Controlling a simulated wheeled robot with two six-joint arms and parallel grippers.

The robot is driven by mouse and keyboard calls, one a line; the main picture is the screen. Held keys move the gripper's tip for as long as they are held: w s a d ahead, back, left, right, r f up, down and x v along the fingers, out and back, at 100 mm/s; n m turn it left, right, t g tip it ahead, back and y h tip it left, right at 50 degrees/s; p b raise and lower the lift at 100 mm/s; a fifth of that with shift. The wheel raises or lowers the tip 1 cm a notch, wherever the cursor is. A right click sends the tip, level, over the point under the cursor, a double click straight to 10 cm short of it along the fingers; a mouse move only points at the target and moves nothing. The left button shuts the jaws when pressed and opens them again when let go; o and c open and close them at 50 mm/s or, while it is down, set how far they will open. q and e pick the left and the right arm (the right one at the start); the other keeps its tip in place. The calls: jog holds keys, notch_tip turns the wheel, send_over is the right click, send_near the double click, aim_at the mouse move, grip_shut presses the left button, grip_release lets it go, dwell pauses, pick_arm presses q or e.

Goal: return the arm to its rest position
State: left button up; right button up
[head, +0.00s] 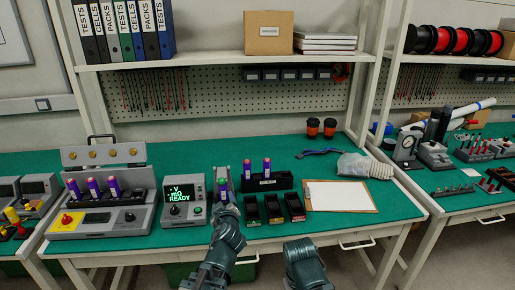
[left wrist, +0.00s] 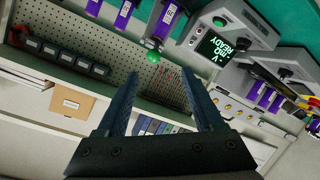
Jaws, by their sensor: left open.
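My left arm reaches up from the bottom middle of the head view. Its gripper (head: 226,208) is over the front part of the bench, in front of a grey stand (head: 222,175) holding a purple cell. In the left wrist view the two dark fingers (left wrist: 161,78) are spread apart with nothing between them. A purple cell (left wrist: 164,20) and a green knob (left wrist: 153,57) show beyond the fingertips, apart from them as far as I can tell. My right arm shows only as a dark link at the bottom of the head view; its jaws do not show.
A meter (head: 183,200) reading "READY" and a tester (head: 100,220) with several purple cells stand left of the gripper. Small black bins (head: 273,208), a cell rack (head: 266,183) and a clipboard (head: 340,196) lie to the right. The bench front edge is near my arms.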

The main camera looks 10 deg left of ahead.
pick_arm(q)
jog(key=s+d+f+m+g+h+p, duration=0.1)
jog(key=s+d+f+m+g+p, duration=0.1)
jog(key=s+d+m+g, duration=0.2)
jog(key=s+d+f+m+g+h+p, duration=0.1)
jog(key=s+d+f+m+g+p, duration=0.2)
jog(key=s, duration=0.8)
jog(key=s+d+f+m+g+h+p, duration=0.1)
jog(key=s+d+f+m+g+p, duration=0.1)
jog(key=s+d+m+g, duration=0.4)
jog(key=shift+s+d+f+m+g, duration=0.35)
jog(key=shift+s+d+m, duration=0.2)
jog(key=shift+s, duration=0.25)
